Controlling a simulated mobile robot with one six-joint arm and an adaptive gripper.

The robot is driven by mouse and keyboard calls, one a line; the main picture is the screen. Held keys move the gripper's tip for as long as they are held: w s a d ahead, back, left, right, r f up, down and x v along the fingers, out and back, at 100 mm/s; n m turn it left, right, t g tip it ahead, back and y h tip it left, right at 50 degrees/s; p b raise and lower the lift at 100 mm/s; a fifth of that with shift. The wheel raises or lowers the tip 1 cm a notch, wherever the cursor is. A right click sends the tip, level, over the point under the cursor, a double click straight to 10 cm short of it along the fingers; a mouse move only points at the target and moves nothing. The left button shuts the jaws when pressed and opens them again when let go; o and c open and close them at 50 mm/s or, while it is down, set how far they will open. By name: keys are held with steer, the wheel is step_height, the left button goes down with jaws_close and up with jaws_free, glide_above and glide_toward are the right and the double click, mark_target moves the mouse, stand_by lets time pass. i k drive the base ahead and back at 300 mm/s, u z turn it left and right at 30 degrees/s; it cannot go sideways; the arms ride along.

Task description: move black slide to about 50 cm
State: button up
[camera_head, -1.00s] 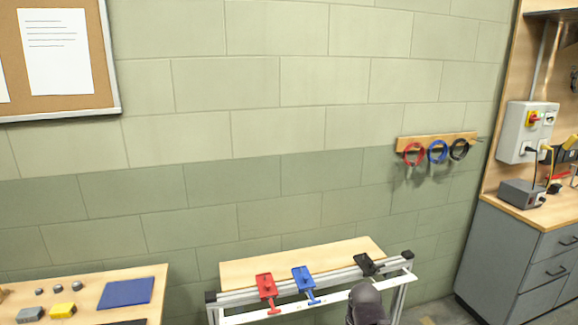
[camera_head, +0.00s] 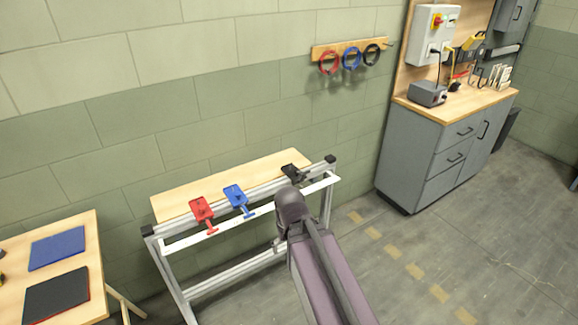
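The black slide (camera_head: 293,172) sits near the right end of a grey metal rail (camera_head: 267,186) on a bench frame. The blue slide (camera_head: 236,195) and the red slide (camera_head: 202,209) sit further left on the same rail. A white strip (camera_head: 318,186) runs along the front of the rail; no markings on it are readable. My arm rises from the lower right, and its dark rounded joint is just in front of and below the black slide. My gripper's fingers cannot be made out, so contact with the black slide cannot be judged.
A wooden table (camera_head: 88,235) with a blue mat (camera_head: 57,250) and a dark mat (camera_head: 56,296) stands left. A grey cabinet (camera_head: 415,160) stands right. Rings (camera_head: 351,60) hang on the wall. The floor (camera_head: 480,230) between bench and cabinet is clear.

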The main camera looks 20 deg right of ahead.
mark_target(290, 170)
steer(key=k, duration=1.35)
steer(key=z, duration=0.45)
steer(key=i, duration=1.9)
steer(key=u, duration=0.35)
